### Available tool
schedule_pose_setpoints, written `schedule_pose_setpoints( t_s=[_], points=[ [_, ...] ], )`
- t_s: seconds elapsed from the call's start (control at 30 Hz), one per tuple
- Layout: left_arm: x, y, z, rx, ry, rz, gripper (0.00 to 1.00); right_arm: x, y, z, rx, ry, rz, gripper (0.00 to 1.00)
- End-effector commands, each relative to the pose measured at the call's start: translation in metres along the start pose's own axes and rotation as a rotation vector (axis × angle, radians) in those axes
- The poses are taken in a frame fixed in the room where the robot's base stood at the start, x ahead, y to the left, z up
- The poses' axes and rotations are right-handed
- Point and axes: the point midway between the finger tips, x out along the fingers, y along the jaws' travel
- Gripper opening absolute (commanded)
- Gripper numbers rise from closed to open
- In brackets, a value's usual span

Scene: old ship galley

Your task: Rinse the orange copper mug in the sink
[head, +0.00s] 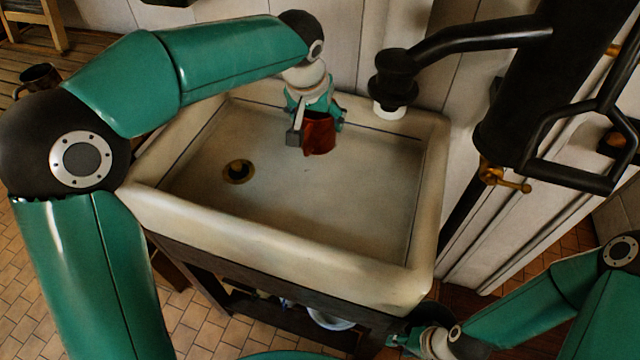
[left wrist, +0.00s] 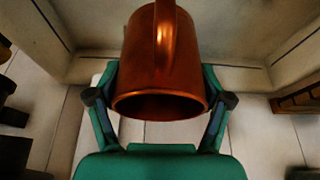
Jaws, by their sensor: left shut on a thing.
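The orange copper mug (head: 319,136) is in my left gripper (head: 314,125), over the back part of the white sink (head: 330,262). No water stream shows. My right gripper (head: 408,340) is low at the bottom edge, outside the sink, partly hidden; its fingers are unclear.
The drain (head: 239,171) is left in the otherwise empty basin. A thick black column with a bent pipe and brass valve (head: 503,180) stands right of the sink. A dark pot (head: 38,77) is at far left. A shelf below the sink holds a pale bowl (head: 330,320).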

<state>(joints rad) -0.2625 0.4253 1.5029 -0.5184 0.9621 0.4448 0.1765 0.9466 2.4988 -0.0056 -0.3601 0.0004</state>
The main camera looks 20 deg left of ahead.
Motion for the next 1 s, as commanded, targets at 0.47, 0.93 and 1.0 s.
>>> schedule_pose_setpoints(
  t_s=[0.47,0.93,1.0],
  points=[
    [-0.008,0.0,-0.004,0.0,0.002,0.0,0.4,-0.006,-0.002,0.0,0.0,0.0,0.0,0.4],
    [-0.038,0.0,-0.016,0.0,0.001,0.0,0.4,-0.031,-0.011,0.0,0.0,0.0,0.0,0.4],
    [-0.038,0.0,-0.016,0.0,0.001,0.0,0.4,-0.03,-0.011,0.0,0.0,0.0,0.0,0.4]
  ],
)
